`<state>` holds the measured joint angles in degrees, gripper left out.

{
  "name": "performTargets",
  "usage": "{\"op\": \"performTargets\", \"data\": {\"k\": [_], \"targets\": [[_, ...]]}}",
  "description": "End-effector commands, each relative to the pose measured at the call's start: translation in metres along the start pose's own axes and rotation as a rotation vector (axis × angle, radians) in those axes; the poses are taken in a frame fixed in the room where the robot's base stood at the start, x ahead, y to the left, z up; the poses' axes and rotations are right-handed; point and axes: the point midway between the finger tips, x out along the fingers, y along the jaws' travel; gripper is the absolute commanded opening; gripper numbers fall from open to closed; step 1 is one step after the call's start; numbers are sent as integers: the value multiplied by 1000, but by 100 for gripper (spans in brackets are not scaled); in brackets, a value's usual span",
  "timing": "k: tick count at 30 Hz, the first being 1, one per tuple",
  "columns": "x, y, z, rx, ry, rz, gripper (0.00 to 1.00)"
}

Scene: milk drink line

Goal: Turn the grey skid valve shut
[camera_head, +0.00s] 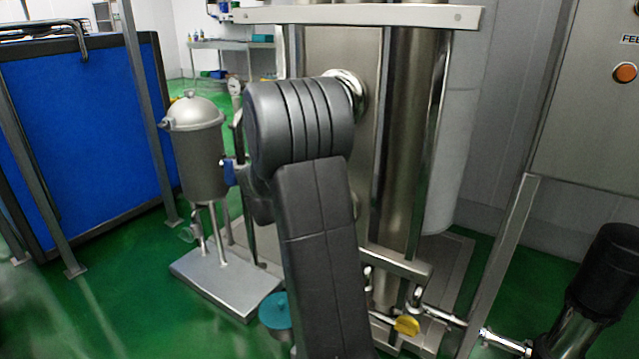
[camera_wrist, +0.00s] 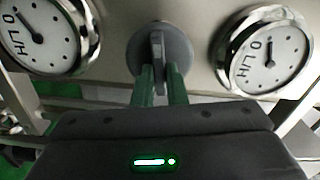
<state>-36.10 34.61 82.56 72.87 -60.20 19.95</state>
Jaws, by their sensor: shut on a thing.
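The grey skid valve (camera_wrist: 178,45) shows at the top middle of the wrist view as a round grey disc with a raised bar handle. The bar stands upright in that picture. My gripper (camera_wrist: 159,78) has its two green fingers closed on the lower part of the bar, one on each side. The valve sits on a pale metal panel between two gauges. In the head view my own dark arm hides the valve and the gripper.
A left gauge (camera_wrist: 45,36) and a right gauge (camera_wrist: 268,55) with chrome rims flank the valve closely. In the head view a steel pot (camera_head: 197,150) stands left of my arm. A yellow knob (camera_head: 407,326) and a black motor (camera_head: 605,270) are low at right.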

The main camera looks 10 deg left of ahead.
Motion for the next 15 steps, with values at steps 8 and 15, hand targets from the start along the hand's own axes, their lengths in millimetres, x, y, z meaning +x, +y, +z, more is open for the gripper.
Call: {"op": "performTargets", "data": {"k": [8,15], "targets": [[0,4,0,153,1,1,0],[0,4,0,211,1,2,0]]}}
